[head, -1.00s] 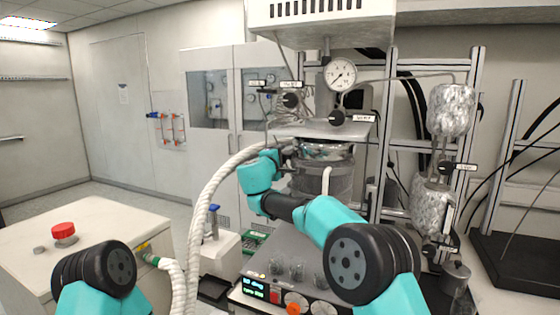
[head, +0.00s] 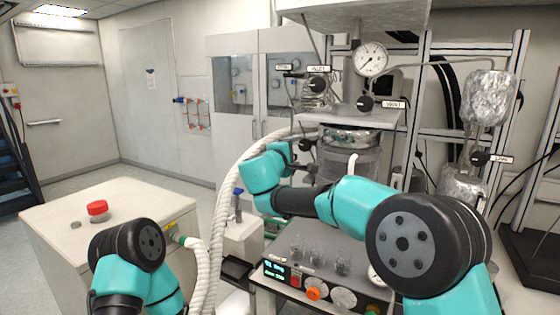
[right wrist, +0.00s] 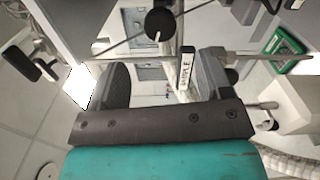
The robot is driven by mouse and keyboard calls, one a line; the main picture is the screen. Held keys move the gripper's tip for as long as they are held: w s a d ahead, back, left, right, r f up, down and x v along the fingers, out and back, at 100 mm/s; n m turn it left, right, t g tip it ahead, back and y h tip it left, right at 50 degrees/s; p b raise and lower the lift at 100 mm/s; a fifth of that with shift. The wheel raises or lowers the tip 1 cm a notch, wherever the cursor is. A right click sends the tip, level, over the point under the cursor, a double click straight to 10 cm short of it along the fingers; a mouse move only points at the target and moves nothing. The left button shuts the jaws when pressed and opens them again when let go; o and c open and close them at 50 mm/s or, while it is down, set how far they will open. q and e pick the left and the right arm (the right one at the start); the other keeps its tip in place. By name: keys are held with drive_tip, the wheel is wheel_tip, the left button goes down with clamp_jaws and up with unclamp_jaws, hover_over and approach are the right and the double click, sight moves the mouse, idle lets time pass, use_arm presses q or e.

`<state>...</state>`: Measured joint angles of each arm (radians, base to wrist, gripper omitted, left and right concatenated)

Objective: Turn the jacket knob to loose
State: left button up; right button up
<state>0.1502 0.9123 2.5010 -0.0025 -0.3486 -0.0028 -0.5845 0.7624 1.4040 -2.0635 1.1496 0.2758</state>
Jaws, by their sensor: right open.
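In the head view, small black knobs sit around the reactor vessel (head: 349,165): the inlet knob (head: 317,86), the vent knob (head: 364,103), one at the right (head: 480,158) and one near my gripper (head: 305,145). I cannot read which is the jacket knob. My right gripper (head: 290,151) is small and partly hidden by its wrist, left of the vessel. In the right wrist view my right gripper (right wrist: 163,70) is open. A SAMPLE label (right wrist: 186,74) shows between its fingers, and a black knob (right wrist: 159,24) shows beyond and above them. My left gripper is out of view.
A pressure gauge (head: 370,59) hangs above the vessel. A thick white hose (head: 222,212) rises left of my right arm. A control panel (head: 312,288) is in front. A white cabinet (head: 60,230) with a red button (head: 97,208) stands at left.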

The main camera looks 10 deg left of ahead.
drive_tip(key=v, duration=0.7)
drive_tip(key=shift+s, duration=0.2)
